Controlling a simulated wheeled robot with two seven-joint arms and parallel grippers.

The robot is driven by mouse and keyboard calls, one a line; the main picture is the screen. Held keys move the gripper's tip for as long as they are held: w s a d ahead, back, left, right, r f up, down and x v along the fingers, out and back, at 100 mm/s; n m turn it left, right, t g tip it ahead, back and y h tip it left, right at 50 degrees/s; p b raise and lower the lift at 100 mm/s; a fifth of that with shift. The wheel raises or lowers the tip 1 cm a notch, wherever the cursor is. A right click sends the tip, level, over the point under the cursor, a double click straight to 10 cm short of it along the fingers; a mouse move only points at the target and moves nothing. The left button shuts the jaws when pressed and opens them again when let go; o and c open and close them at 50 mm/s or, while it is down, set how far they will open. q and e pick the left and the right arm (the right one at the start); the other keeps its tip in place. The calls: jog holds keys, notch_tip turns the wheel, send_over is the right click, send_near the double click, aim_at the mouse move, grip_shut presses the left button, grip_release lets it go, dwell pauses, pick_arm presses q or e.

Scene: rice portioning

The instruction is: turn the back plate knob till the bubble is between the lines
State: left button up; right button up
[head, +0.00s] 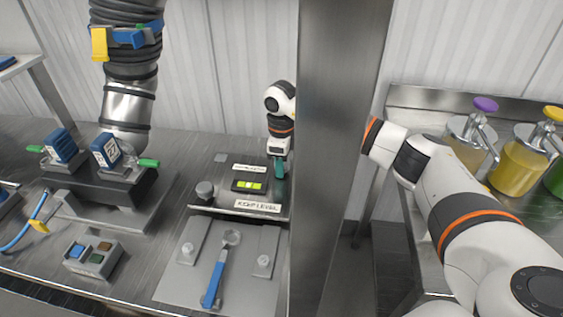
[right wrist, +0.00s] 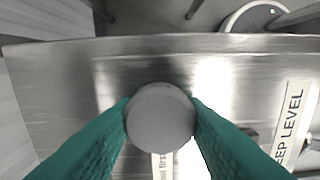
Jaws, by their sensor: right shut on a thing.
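The back plate (head: 225,205) lies on the steel bench behind the post's left side, with a label reading KEEP LEVEL (head: 257,206). A small yellow-green bubble level (head: 249,186) sits on it; the bubble's place between the lines is too small to tell. One grey knob (head: 205,190) stands at the plate's left. My right gripper (head: 277,170) reaches down at the plate's right end. In the right wrist view its teal fingers are shut on a round grey knob (right wrist: 160,117), one finger on each side. That knob is hidden in the head view. My left gripper is not in view.
A steel post (head: 340,130) stands right of the plate, in front of part of my right arm. A front plate (head: 180,285) with a blue-handled wrench (head: 217,275) lies nearer. A button box (head: 93,256) is at the left. Pump jars (head: 520,165) stand on the right bench.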

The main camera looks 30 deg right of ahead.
jog(key=m, duration=0.3)
jog(key=shift+m, duration=0.3)
jog(key=shift+d+m, duration=0.1)
jog(key=shift+m, duration=2.1)
jog(key=o, duration=1)
jog(key=shift+r+b, duration=1.15)
jog(key=shift+r, duration=4.9)
